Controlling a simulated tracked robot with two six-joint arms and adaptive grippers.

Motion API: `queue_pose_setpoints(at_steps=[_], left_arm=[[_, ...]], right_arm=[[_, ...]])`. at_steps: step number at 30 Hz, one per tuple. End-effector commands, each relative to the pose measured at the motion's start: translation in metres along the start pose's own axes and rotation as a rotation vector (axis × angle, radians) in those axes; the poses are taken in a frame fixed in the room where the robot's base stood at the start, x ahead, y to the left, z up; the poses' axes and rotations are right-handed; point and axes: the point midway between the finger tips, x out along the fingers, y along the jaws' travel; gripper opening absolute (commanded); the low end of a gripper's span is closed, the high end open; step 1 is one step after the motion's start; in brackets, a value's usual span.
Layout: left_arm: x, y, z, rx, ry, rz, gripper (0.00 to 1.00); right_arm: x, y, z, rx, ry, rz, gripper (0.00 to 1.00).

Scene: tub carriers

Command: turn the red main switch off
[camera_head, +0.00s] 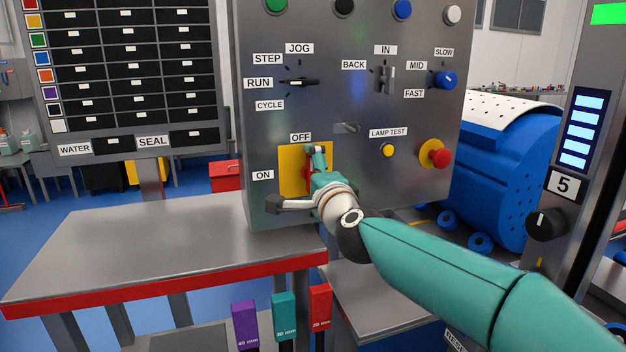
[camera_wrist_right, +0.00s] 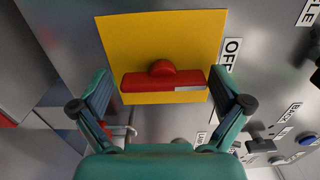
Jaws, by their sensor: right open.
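The red main switch (camera_wrist_right: 140,82) sits on a yellow plate (camera_wrist_right: 160,35) on the grey panel; the plate also shows in the head view (camera_head: 289,180). The switch is a bar with a round hub, its pale-marked end pointing toward the OFF label (camera_head: 301,138). The ON label (camera_head: 262,175) is left of the plate. In the head view my right gripper (camera_head: 317,150) hides most of the switch. In the wrist view its open fingers (camera_wrist_right: 162,92) are beyond the bar's two ends, with nothing held; contact cannot be told. My left gripper is out of view.
The panel also carries a yellow lamp-test button (camera_head: 388,150), a red stop knob (camera_head: 440,157), a RUN selector (camera_head: 298,82) and a small lever (camera_head: 347,128). A red-edged grey table (camera_head: 150,250) stands left. Purple, teal and red blocks (camera_head: 320,305) are below.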

Motion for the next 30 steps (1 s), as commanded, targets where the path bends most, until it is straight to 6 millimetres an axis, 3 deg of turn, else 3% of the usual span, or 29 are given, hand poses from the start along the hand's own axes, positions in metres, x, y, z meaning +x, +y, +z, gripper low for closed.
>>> queue_pose_setpoints(at_steps=[8, 22, 30], left_arm=[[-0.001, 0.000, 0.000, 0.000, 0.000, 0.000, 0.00], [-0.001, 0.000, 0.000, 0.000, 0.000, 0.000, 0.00], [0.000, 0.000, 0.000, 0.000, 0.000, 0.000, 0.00]], right_arm=[[-0.020, -0.002, 0.001, -0.001, -0.001, -0.002, 1.00], [-0.102, 0.000, 0.001, 0.000, -0.002, -0.001, 1.00], [-0.119, 0.002, 0.000, 0.001, 0.000, 0.001, 1.00]])
